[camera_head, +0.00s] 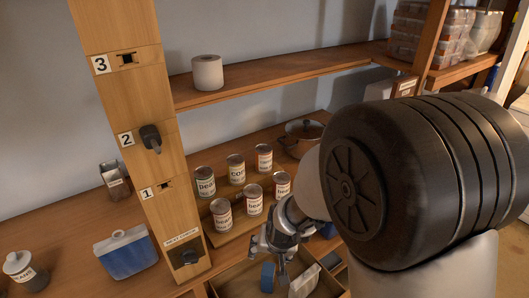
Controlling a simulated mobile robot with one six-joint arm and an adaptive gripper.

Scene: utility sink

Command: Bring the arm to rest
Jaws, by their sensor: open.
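My gripper (274,262) hangs at the lower middle of the view, jaws open, above an open wooden drawer (232,286). My own arm reaches in from the right and its large dark joint covers much of that side. A blue item (267,277) shows right at the fingers; I cannot tell whether they touch it. A white packet (303,283) lies in the drawer to the right of the gripper.
Several labelled cans (236,170) stand on the shelf just behind the gripper. A pot (302,136) stands behind them. A numbered wooden post (133,130) rises on the left. A paper roll (207,73) sits on the upper shelf (290,72). A blue-and-white container (126,254) stands left of the post.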

